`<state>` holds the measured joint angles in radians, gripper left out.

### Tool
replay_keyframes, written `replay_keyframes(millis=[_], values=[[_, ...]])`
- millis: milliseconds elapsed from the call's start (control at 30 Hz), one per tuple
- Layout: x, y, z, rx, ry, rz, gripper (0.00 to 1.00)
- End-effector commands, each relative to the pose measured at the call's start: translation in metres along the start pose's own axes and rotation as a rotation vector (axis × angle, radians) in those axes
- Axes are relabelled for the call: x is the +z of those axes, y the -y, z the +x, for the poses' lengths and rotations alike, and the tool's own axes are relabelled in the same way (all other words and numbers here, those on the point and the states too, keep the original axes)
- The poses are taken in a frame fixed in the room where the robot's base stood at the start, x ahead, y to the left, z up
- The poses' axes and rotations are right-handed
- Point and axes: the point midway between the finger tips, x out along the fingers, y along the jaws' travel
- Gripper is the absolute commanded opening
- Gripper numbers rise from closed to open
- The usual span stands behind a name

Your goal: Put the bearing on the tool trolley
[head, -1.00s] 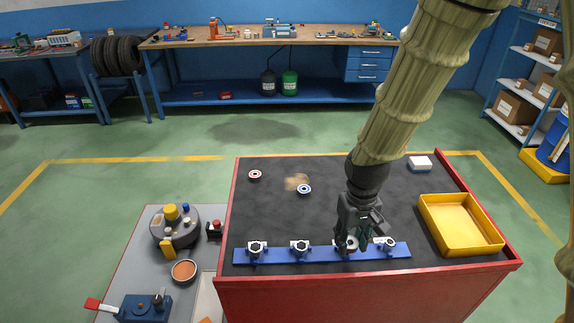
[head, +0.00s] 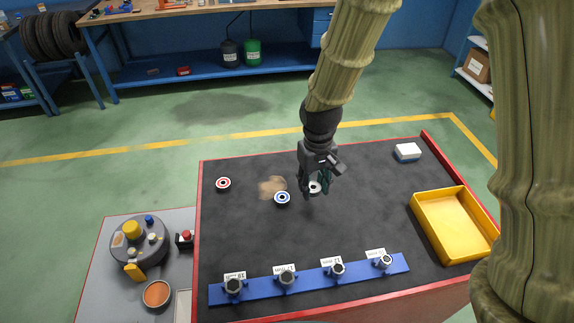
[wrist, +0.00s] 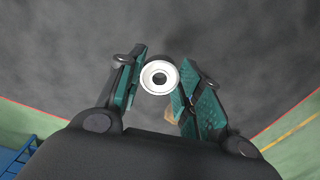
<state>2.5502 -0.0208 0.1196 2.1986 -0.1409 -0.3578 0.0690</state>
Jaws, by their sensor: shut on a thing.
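My gripper (head: 315,186) is shut on a pale metal ring with a dark centre, which looks like the bearing (head: 315,187). It is held over the dark top of the red-rimmed trolley (head: 350,220), right of the blue-ringed disc. In the wrist view the bearing (wrist: 159,78) shows between the teal finger pads, its round face towards the camera. The fingers hide part of its edge in the head view. I cannot tell exactly how high it is above the surface.
A blue strip (head: 310,280) with several labelled holders lies along the front. A red-ringed disc (head: 223,183) and a blue-ringed disc (head: 282,198) lie at left, beside a tan stain. A yellow tray (head: 450,225) and a white box (head: 408,151) are at right.

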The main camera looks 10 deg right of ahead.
Motion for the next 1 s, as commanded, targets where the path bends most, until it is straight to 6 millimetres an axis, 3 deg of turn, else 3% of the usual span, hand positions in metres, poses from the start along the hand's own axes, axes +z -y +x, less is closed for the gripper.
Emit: replay_keyframes(millis=[400,600,1000], values=[[-0.084,-0.002,0.005,0.000,0.000,0.003,0.12],[-0.114,-0.002,0.009,0.000,-0.001,0.002,0.12],[-0.122,-0.001,0.024,0.000,0.003,0.002,0.12]])
